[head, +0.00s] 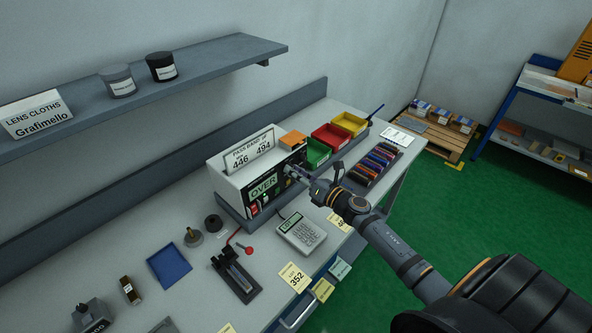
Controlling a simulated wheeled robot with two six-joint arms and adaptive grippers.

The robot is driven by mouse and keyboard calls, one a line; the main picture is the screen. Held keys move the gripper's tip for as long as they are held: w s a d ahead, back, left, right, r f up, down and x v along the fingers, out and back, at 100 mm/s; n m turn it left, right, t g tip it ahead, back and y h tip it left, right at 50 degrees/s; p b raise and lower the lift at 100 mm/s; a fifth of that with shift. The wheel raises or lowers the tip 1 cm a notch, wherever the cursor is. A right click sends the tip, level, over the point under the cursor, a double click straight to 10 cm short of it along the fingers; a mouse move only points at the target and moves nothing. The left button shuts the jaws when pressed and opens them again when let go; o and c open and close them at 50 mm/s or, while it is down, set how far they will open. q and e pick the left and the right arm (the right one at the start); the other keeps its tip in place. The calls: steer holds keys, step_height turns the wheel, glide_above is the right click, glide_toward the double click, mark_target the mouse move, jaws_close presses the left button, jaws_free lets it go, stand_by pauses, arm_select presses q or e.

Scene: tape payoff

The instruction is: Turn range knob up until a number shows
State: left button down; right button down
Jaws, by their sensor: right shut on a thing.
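The meter (228,184) is a white box with a dark front panel, standing at the back of the workbench. Its green display (264,187) reads "OVER". My right gripper (292,172) reaches in from the right and is shut at the right part of the front panel, where the range knob is. The fingers cover most of the knob, so its pointer and markings cannot be made out. A sign (249,150) on top of the meter reads "PASS BAND", 446 and 494. My left gripper is not in view.
Green, red (331,137) and yellow bins stand right of the meter, with a rack of coloured parts (374,164) in front. A calculator-like keypad (301,233), a dark fixture (236,274) and a blue tray (169,265) lie on the bench. A shelf (200,68) hangs above.

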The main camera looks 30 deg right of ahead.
steer(key=m+p, duration=0.1)
steer(key=m, duration=0.4)
steer(key=shift+p, duration=0.4)
stand_by(0.3)
steer(key=c, duration=1)
jaws_free()
steer(key=shift+f, duration=0.1)
steer(key=shift+c, duration=0.2)
steer(key=v, duration=1.2)
steer(key=shift+w, duration=0.1)
